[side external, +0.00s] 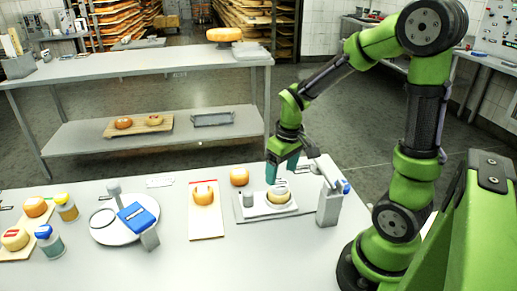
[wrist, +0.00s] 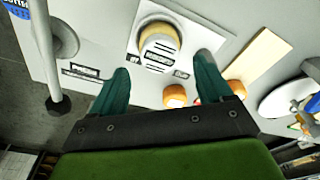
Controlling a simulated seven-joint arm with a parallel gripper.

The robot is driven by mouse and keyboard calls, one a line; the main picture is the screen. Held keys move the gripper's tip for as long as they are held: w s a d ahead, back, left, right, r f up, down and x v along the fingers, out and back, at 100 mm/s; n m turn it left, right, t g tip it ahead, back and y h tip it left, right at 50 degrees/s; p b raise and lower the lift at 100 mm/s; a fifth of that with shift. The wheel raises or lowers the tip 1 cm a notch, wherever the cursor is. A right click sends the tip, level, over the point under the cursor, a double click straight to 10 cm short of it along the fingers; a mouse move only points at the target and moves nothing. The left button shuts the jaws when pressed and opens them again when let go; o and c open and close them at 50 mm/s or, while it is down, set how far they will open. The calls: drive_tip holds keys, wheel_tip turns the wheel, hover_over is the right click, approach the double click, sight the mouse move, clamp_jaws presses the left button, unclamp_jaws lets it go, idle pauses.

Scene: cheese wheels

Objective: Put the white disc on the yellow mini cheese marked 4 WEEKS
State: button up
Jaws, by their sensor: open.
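A small yellow cheese (side external: 278,198) stands on a white board (side external: 262,211) at the centre right of the table. A whitish disc (side external: 280,188) appears to lie flat on top of it. In the wrist view the disc (wrist: 160,47) shows with a yellowish band (wrist: 158,29) beside it. My gripper (side external: 281,177) is open, pointing down just above the disc, with nothing between its teal fingers. In the wrist view, the disc lies just beyond the gap between the fingertips (wrist: 162,64). I cannot read a 4 WEEKS marking; small printed labels (wrist: 157,60) are too blurred.
A small grey cylinder (side external: 248,199) stands left of the cheese. An orange cheese (side external: 239,177) is behind left. A wooden board (side external: 206,226) and a round white plate (side external: 105,235) lie farther left.

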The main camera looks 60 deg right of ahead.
sight(283, 185)
wheel_tip(283, 185, up, 8)
drive_tip(key=s+a+r+m+t+y, duration=0.1)
drive_tip(key=s+a+r+t, duration=0.2)
drive_tip(key=a, duration=0.3)
drive_tip(key=s+a+r+t+y, duration=0.1)
drive_tip(key=s+a+r+t, duration=0.1)
drive_tip(key=a, duration=0.4)
drive_tip(key=shift+s+a+r+m+t, duration=0.15)
drive_tip(key=shift+s+r+m+t, duration=0.25)
drive_tip(key=shift+s+r, duration=0.2)
